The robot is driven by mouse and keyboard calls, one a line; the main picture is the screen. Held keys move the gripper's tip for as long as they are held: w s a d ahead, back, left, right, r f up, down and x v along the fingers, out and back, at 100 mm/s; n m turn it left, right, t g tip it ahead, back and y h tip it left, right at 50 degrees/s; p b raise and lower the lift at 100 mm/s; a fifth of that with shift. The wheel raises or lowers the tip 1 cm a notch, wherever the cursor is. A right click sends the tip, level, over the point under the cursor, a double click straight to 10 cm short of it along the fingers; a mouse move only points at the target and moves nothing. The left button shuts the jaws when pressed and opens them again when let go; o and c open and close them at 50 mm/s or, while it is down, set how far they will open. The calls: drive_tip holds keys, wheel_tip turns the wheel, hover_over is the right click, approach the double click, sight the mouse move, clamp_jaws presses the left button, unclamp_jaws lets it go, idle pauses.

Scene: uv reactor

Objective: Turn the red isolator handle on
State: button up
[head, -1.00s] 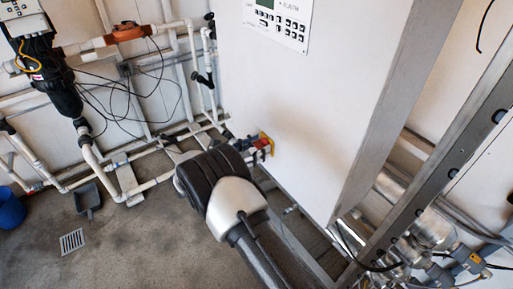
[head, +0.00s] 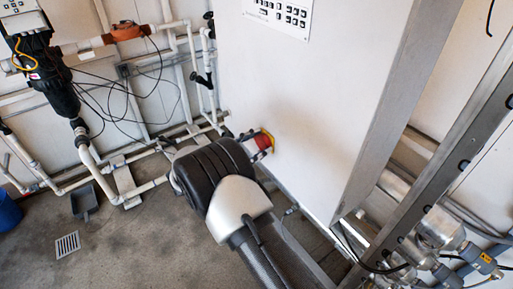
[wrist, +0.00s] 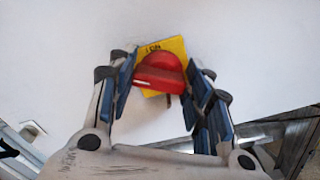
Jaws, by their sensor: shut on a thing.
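The red isolator handle (wrist: 158,72) sits on a yellow plate (wrist: 178,45) on the white cabinet face. In the wrist view its grip bar lies nearly level across the picture. My gripper (wrist: 161,68) has its blue-padded fingers on both sides of the handle and is shut on it. In the head view the red handle (head: 264,141) and yellow plate show just beyond my wrist, which hides most of the fingers. Part of a dark marking shows at the plate's top edge.
The white cabinet (head: 310,100) carries a keypad panel (head: 283,14) above the handle. A steel frame (head: 430,165) with pipes and fittings stands at the right. White pipes (head: 150,187) run along the left wall. The floor at left is mostly open, with a drain grate (head: 67,244).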

drive_tip(key=shift+f+m, duration=0.1)
drive_tip(key=shift+m, duration=0.5)
drive_tip(key=shift+b, duration=0.3)
drive_tip(key=o, duration=1.1)
drive_tip(key=shift+c, duration=0.2)
drive_tip(key=v, duration=1.2)
drive_tip(key=shift+c, duration=0.2)
